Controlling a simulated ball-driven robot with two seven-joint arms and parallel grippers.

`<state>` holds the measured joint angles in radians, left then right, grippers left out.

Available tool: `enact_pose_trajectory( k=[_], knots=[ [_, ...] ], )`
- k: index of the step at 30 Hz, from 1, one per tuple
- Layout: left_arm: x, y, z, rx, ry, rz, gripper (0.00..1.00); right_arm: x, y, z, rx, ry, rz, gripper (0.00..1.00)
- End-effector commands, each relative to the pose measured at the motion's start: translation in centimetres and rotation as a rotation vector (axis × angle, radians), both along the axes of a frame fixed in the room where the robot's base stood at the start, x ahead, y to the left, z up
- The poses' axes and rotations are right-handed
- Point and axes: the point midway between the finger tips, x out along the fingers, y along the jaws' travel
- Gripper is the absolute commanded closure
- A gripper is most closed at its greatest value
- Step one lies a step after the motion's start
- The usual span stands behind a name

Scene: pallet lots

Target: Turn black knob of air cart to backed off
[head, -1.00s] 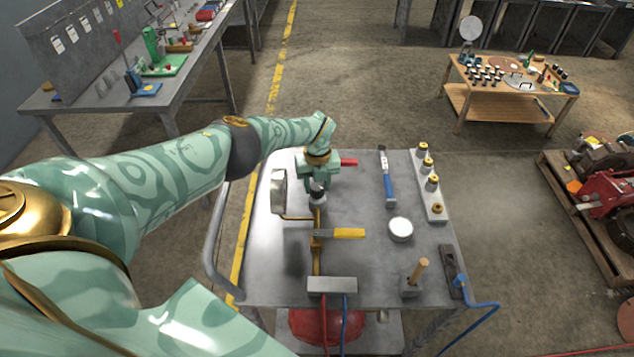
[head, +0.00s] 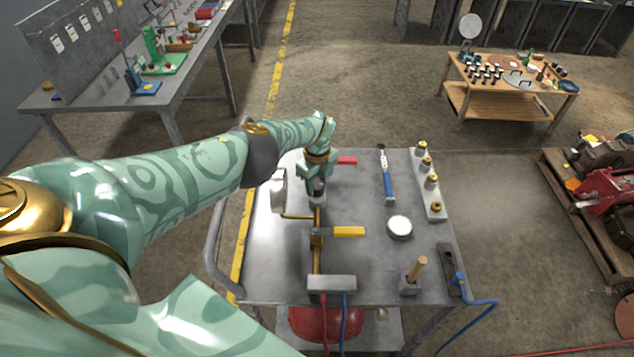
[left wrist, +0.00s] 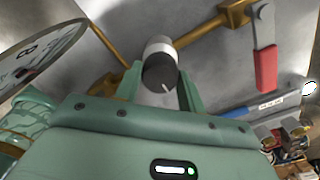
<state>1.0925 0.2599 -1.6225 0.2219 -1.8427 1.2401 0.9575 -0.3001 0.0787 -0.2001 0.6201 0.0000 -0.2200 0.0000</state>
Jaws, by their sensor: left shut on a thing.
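The air cart (head: 355,260) stands in front of me with a grey metal top. Its black knob (left wrist: 160,73) sits on a silver collar on the brass pipework, and a short white mark shows on its face. My left gripper (head: 318,184) comes down over the knob from above and mostly hides it in the head view. In the left wrist view the two fingers of that gripper (left wrist: 160,84) are on either side of the knob, shut on it. A round gauge (left wrist: 35,55) is beside it, seen edge-on in the head view. My right gripper is not in view.
A red-handled valve (head: 347,160) and a yellow-handled valve (head: 348,231) are close by on the piping. A blue-handled tool (head: 388,182), a round white tin (head: 400,227) and a strip of brass fittings (head: 430,182) lie to the right. A hose runs off the right edge.

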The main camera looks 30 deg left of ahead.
Motion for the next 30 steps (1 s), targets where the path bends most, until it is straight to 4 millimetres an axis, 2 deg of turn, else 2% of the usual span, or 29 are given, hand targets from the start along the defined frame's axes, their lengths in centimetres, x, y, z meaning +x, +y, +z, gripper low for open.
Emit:
enact_pose_trajectory(
  k=[12,13,15,24,26,30],
  knots=[
    [0.1,0.1,0.1,0.0,-0.003,0.009,0.83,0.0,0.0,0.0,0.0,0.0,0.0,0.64],
    [0.1,0.1,0.1,0.0,-0.003,0.009,0.52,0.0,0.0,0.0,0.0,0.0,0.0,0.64],
    [0.1,0.1,0.1,0.0,-0.003,0.008,0.39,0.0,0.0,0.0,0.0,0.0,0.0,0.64],
    [0.0,0.0,0.3,0.0,-0.002,0.007,0.39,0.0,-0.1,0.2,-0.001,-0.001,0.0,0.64],
    [0.1,0.0,0.8,0.0,-0.002,0.007,0.39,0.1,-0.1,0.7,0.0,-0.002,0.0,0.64],
    [0.1,0.0,3.5,-0.001,-0.004,0.007,0.39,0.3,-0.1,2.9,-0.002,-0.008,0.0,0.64]
  ],
)
